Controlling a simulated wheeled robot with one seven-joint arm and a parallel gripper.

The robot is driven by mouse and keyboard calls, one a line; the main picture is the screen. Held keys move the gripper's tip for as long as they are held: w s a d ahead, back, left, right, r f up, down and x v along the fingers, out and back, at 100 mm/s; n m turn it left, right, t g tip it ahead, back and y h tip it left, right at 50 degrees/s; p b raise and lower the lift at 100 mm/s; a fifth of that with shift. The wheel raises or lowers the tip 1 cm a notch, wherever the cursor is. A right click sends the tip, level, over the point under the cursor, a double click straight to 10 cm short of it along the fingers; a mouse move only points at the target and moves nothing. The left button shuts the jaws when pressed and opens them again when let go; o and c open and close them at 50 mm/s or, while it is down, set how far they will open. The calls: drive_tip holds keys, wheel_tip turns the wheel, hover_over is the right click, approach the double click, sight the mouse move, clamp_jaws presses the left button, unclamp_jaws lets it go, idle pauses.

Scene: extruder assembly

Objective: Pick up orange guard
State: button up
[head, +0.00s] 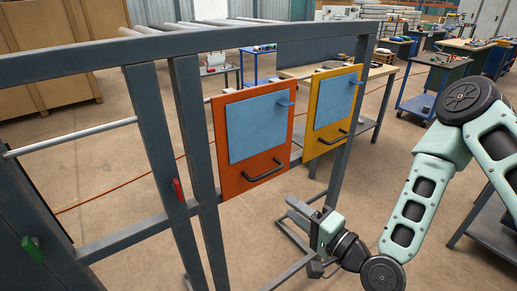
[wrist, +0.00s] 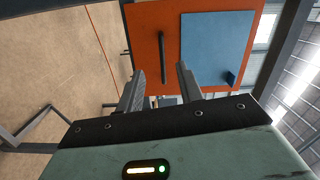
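The orange guard (head: 232,186) is an upright orange panel with a blue square plate and a dark bar handle (head: 264,171) low on its face. It hangs on the grey frame, left of a similar yellow guard (head: 312,143). My gripper (head: 312,215) is below and to the right of the orange guard, apart from it. In the wrist view the orange guard (wrist: 147,20) is beyond my fingers (wrist: 158,88), and its handle (wrist: 162,57) lies between and ahead of the fingertips. The fingers are apart with nothing between them.
The grey metal frame (head: 187,95) surrounds the guards, with a red handle (head: 178,190) and a green handle (head: 33,248) at left. A workbench (head: 375,80) stands behind the yellow guard. A blue cart (head: 425,95) stands further back. Bare floor lies below the guards.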

sight(250, 179)
drive_tip(key=p+x, duration=0.1)
drive_tip(key=x, duration=0.4)
drive_tip(key=p+x, duration=0.2)
drive_tip(key=x, duration=0.2)
drive_tip(key=p+x, duration=0.2)
drive_tip(key=x, duration=0.3)
drive_tip(key=shift+s+a+r, duration=0.1)
drive_tip(key=shift+a+r, duration=0.1)
drive_tip(key=shift+a, duration=0.4)
drive_tip(key=shift+w+a+f, duration=0.1)
drive_tip(key=shift+w+a, duration=0.1)
drive_tip(key=shift+c, duration=0.4)
clamp_jaws()
